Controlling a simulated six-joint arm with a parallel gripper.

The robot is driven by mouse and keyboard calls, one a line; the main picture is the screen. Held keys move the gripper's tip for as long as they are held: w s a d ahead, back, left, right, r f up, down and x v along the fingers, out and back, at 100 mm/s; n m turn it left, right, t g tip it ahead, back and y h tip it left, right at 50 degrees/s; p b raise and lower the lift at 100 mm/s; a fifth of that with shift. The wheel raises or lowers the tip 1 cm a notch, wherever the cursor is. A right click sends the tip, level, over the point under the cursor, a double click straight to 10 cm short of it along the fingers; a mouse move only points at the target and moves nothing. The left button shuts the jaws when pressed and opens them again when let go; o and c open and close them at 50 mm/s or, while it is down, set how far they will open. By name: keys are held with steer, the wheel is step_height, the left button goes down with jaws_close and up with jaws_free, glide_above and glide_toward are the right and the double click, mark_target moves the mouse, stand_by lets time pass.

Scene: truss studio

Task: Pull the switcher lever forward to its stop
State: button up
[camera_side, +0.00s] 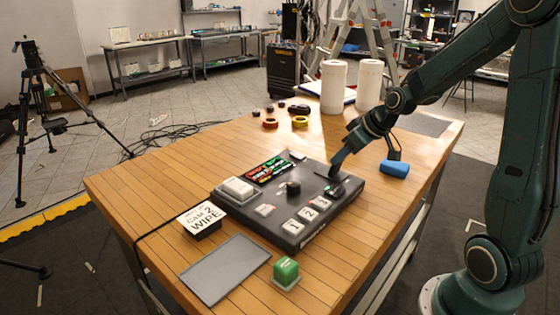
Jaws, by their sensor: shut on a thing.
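The video switcher (272,222) is a dark, low box on the wooden table, with numbered white buttons, a lit red and green display and a black knob. Its lever is at the right part of the top face, where my gripper (335,177) reaches down from the right. My gripper is shut on the lever, and its fingers hide most of it. I cannot tell the lever's exact tilt from this view.
A blue block (394,168) lies right of my gripper. Two white rolls (334,88) and several tape rolls stand at the back. A label card (201,218), a grey plate (224,268) and a green cube (286,271) lie in front. The table's left part is clear.

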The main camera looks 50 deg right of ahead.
steer(key=shift+s+f, duration=0.25)
steer(key=shift+s, duration=0.25)
steer(key=shift+s+f, duration=0.25)
steer(key=shift+s, duration=0.2)
steer(key=shift+f, duration=0.1)
steer(key=o, duration=1.4)
steer(key=shift+w, duration=0.1)
steer(key=shift+r, duration=0.25)
steer(key=shift+r, duration=0.1)
steer(key=shift+s+r, duration=0.3)
steer(key=shift+r, duration=0.15)
steer(key=v, duration=1.2)
steer(key=shift+s+r, duration=0.15)
steer(key=shift+a, duration=0.15)
